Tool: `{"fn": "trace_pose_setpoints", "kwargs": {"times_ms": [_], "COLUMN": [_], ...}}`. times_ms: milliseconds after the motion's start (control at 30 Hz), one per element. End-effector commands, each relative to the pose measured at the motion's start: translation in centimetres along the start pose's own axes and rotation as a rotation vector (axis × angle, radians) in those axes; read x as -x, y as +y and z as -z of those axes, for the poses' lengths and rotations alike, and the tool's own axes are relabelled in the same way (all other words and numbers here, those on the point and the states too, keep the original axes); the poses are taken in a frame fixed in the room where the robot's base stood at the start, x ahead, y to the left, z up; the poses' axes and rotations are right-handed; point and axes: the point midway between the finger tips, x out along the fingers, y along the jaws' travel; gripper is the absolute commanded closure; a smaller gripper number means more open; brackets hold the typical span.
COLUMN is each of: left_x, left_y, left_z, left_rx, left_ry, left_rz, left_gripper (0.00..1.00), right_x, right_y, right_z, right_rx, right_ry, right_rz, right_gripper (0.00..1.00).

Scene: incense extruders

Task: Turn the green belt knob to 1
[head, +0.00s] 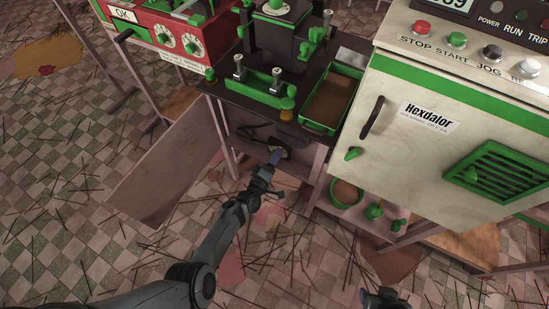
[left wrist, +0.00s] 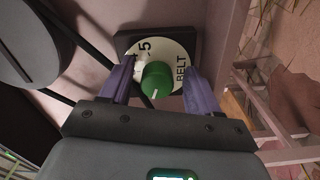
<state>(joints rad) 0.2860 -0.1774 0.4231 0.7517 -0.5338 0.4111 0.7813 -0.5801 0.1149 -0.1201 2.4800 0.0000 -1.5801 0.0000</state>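The green belt knob (left wrist: 156,79) sits on a round white dial (left wrist: 178,50) marked "BELT", with a ".5" mark showing at its upper left. A short white line shows on the knob's lower edge. My left gripper (left wrist: 158,76) is open, with its purple fingers on either side of the knob and a visible gap to each. In the head view my left gripper (head: 276,158) is at the dial under the black machine bench, and the knob is mostly hidden. A dark part of my right arm (head: 385,298) shows at the bottom edge; its fingers cannot be made out.
A cream Hexdalor cabinet (head: 450,165) stands at the right. A pinkish panel (head: 165,178) is left of my arm. A green-rimmed tray (head: 330,103) sits on the bench, and a bowl (head: 346,193) is below. Black belts and a pulley (left wrist: 28,45) lie left of the dial.

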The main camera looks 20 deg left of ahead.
Motion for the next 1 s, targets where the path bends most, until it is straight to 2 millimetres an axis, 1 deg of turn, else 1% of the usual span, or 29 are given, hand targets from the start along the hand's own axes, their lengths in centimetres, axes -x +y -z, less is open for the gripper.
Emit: {"fn": "trace_pose_setpoints", "kwargs": {"times_ms": [233,367,467,800,1000], "left_x": [0.0,0.8,2.0,7.8,10.0], "left_y": [0.2,0.2,0.4,0.4,0.2], "left_z": [0.1,0.1,0.2,0.1,0.0], "left_rx": [-0.002,-0.002,-0.002,-0.001,-0.001], "left_ry": [0.002,0.002,0.002,0.001,0.001], "left_rz": [-0.003,-0.001,-0.001,0.000,-0.001], "left_gripper": [0.39,0.39,0.39,0.39,0.39], "right_x": [0.1,0.6,1.4,4.1,4.8], "right_y": [0.2,0.2,0.2,0.3,0.2], "right_z": [0.0,0.1,0.4,1.2,1.5], "right_rx": [0.006,0.008,0.008,0.007,0.004], "right_ry": [-0.001,-0.002,-0.002,-0.001,-0.001], "right_rz": [-0.005,-0.006,-0.006,-0.006,-0.003], "right_gripper": [0.57,0.57,0.57,0.57,0.57]}}
